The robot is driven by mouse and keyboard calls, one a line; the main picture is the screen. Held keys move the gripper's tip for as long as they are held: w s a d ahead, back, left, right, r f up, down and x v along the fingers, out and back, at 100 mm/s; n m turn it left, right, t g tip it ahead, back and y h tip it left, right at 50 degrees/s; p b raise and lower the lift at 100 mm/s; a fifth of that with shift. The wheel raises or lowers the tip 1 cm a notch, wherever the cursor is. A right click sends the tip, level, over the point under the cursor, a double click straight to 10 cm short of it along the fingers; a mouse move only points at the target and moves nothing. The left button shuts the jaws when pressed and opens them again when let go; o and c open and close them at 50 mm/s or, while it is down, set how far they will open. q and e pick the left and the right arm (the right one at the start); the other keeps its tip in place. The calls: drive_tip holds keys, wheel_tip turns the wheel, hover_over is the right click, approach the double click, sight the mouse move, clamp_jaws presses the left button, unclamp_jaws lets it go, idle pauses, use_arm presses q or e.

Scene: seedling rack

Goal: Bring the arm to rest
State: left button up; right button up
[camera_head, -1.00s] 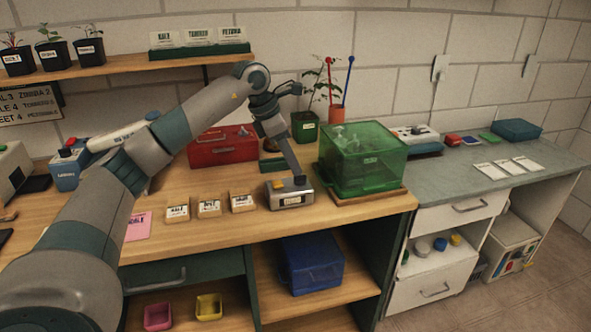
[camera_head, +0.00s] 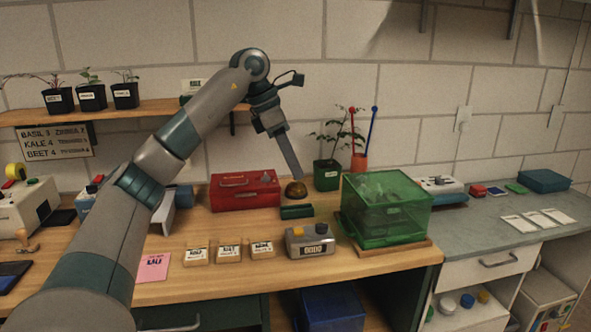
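My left arm comes in from the left and reaches over the wooden bench (camera_head: 205,275). My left gripper (camera_head: 296,172) points down and is raised above the bench. In the picture its tip lies just above a brass dome (camera_head: 296,190), and I cannot tell the distance between them. The fingers show edge-on as one narrow bar, so whether they are open or shut is unclear. No held object shows. My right gripper is not in view.
A grey box with buttons (camera_head: 310,243) stands near the front edge, right of several small labelled blocks (camera_head: 229,251). A red toolbox (camera_head: 245,191) and potted plant (camera_head: 327,172) stand behind. A green clear case (camera_head: 388,210) stands right. Potted seedlings (camera_head: 92,97) sit on the shelf.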

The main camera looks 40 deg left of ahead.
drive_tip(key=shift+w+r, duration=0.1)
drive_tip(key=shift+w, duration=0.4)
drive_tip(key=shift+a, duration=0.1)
